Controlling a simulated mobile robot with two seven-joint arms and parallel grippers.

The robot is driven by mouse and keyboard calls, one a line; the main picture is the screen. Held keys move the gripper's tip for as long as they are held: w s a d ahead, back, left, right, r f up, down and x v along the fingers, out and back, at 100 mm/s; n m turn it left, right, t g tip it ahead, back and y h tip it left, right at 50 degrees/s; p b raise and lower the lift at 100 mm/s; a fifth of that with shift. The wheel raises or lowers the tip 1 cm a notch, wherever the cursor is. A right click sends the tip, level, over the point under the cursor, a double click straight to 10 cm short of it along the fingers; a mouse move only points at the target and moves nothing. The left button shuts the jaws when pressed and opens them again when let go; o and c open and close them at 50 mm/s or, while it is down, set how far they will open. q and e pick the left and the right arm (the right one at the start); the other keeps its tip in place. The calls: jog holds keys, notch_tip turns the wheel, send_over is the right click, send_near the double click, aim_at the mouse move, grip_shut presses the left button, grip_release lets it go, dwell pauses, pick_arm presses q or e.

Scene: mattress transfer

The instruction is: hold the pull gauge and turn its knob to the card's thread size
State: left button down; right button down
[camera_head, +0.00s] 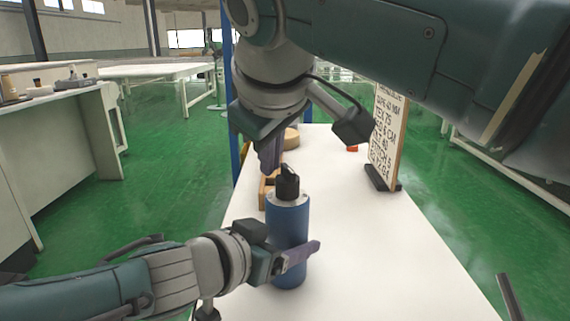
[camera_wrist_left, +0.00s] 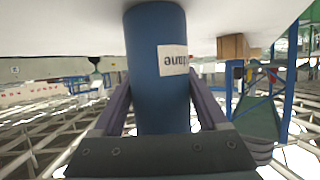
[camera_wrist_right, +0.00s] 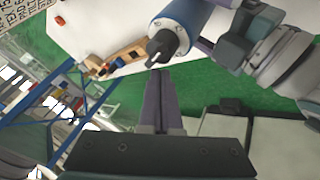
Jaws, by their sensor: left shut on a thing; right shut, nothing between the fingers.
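The pull gauge (camera_head: 288,222) is a blue cylinder standing upright on the white table, with a black knob (camera_head: 288,183) on its pale top. My left gripper (camera_head: 300,255) is shut around the gauge's body. In the left wrist view its fingers lie on both sides of the blue body (camera_wrist_left: 158,85), which bears a white label. My right gripper (camera_head: 270,155) is shut and empty, just above and to the left of the knob. In the right wrist view its closed fingers (camera_wrist_right: 160,85) point toward the knob (camera_wrist_right: 165,45), apart from it. The card (camera_head: 385,135) stands upright at the right; its print is partly readable.
The white table (camera_head: 370,260) is clear to the right of the gauge. A wooden rack (camera_head: 266,190) and a round wooden piece (camera_head: 291,138) are behind the gauge. A small red item (camera_head: 352,149) lies near the card's black stand (camera_head: 380,180).

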pick_arm(q)
jog(key=shift+r, duration=0.1)
pick_arm(e)
jog(key=shift+d, duration=0.1)
pick_arm(q)
jog(key=shift+w+a, duration=0.1)
jog(key=shift+a, duration=0.05)
pick_arm(e)
jog(key=shift+s+d, duration=0.3)
jog(key=shift+d, duration=0.5)
pick_arm(q)
jog(key=shift+d, duration=0.2)
pick_arm(e)
jog(key=a+v, duration=0.1)
jog(key=v, duration=1.1)
jog(key=shift+d, duration=0.15)
jog(key=shift+r, duration=0.15)
pick_arm(q)
grip_release()
jog(key=shift+a, duration=0.15)
